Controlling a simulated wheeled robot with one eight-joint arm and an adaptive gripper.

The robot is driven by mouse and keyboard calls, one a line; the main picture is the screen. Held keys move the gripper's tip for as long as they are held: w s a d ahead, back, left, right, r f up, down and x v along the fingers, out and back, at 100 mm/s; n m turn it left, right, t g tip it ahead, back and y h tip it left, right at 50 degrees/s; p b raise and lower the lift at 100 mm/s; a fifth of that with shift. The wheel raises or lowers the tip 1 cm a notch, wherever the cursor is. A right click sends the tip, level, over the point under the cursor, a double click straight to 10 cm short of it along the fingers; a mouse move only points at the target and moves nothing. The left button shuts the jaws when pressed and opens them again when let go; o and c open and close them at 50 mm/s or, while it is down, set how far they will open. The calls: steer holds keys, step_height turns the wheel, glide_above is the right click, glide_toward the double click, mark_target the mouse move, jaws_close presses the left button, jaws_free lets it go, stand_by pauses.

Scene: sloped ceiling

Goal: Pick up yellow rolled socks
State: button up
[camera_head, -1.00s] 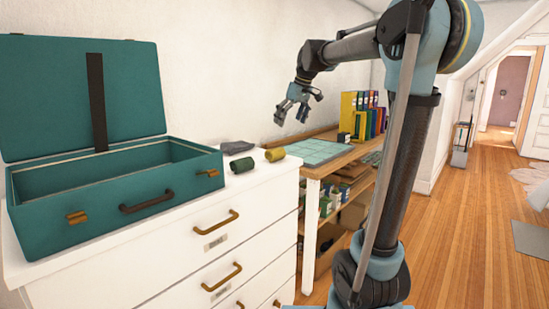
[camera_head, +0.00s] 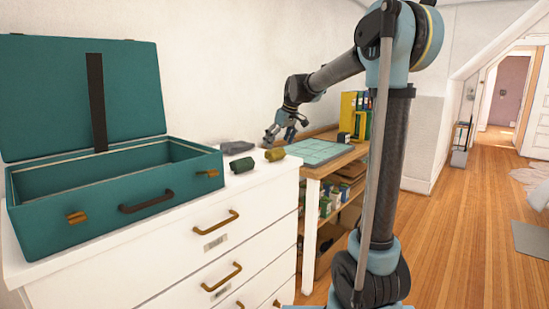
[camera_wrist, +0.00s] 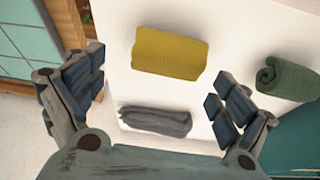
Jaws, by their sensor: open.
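The yellow rolled socks (camera_head: 275,154) lie on the white dresser top near its right edge. In the wrist view the yellow rolled socks (camera_wrist: 168,53) are ahead of and between my open fingers, touching neither. My gripper (camera_head: 285,131) is open and empty, just above and behind the socks in the head view. In the wrist view my gripper (camera_wrist: 155,98) shows both fingers spread wide.
Green rolled socks (camera_head: 242,165) and a folded grey cloth (camera_head: 237,147) lie beside the yellow pair. An open teal suitcase (camera_head: 110,187) fills the dresser's left. A wooden table (camera_head: 345,155) with a tiled mat stands right of the dresser.

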mark_target(275, 148)
steer(key=shift+s+a+x, duration=0.15)
steer(key=shift+x, duration=1.2)
steer(key=shift+s+a+x, duration=0.1)
steer(key=shift+s+x, duration=0.05)
steer(key=shift+x, duration=1.25)
steer(key=shift+c, duration=0.3)
steer(key=c, duration=1)
